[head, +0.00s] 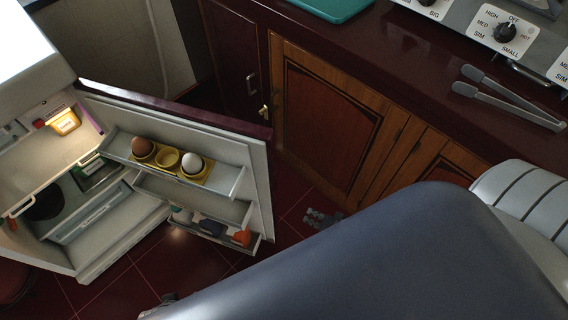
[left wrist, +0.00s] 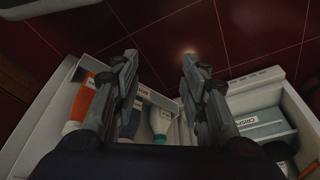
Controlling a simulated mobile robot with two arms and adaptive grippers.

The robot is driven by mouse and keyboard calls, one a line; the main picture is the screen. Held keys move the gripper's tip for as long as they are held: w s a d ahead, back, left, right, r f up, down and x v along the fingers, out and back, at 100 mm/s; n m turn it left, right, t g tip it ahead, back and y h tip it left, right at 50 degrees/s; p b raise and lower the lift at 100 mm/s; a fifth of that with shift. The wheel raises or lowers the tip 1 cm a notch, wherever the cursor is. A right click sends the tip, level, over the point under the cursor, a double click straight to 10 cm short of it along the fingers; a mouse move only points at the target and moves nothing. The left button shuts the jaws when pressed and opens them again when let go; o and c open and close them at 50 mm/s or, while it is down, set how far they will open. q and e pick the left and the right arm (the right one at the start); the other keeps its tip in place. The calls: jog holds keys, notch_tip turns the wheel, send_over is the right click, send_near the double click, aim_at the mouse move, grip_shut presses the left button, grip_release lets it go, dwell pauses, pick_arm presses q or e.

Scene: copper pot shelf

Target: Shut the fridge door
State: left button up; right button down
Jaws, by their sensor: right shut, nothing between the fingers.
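The fridge (head: 50,110) stands at the left in the head view. Its door (head: 257,185) is swung wide open toward the counter, showing the shelves on its inner side. The left wrist view shows bottles in a door shelf at left and a crisper drawer (left wrist: 262,127) at right. My left gripper (left wrist: 157,58) is open and empty there, its fingers apart above the red floor. My right gripper (head: 323,217) shows small beyond my large dark arm, right of the door and over the floor. It is shut and empty; my arm hides part of it.
Eggs (head: 191,164) sit in a yellow holder on the upper door shelf. Wooden cabinets (head: 325,115) stand behind the door at right. Tongs (head: 508,104) lie on the dark counter. Red floor tiles (head: 125,290) are bare below the fridge.

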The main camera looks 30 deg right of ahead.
jog(key=w+d+r+m+t+y+b, duration=0.1)
jog(key=w+r+m+t+b, duration=0.25)
jog(key=r+b, duration=0.5)
jog(key=w+d+r+m+t+y+b, duration=0.15)
jog(key=w+r+t+b, duration=0.3)
jog(key=r, duration=0.65)
pick_arm(q)
notch_tip(320, 180, up, 10)
jog(key=p, duration=0.2)
pick_arm(e)
jog(key=p+x, duration=0.1)
jog(key=x, duration=0.8)
pick_arm(q)
jog(key=x, duration=0.5)
jog(key=shift+s+a+f, duration=0.25)
jog(key=shift+f, duration=0.25)
pick_arm(e)
jog(key=shift+m, duration=0.3)
jog(key=s+a, duration=0.2)
jog(key=a, duration=0.1)
jog(key=shift+s+a, duration=0.2)
jog(key=shift+a+h, duration=0.1)
jog(key=shift+h, duration=0.25)
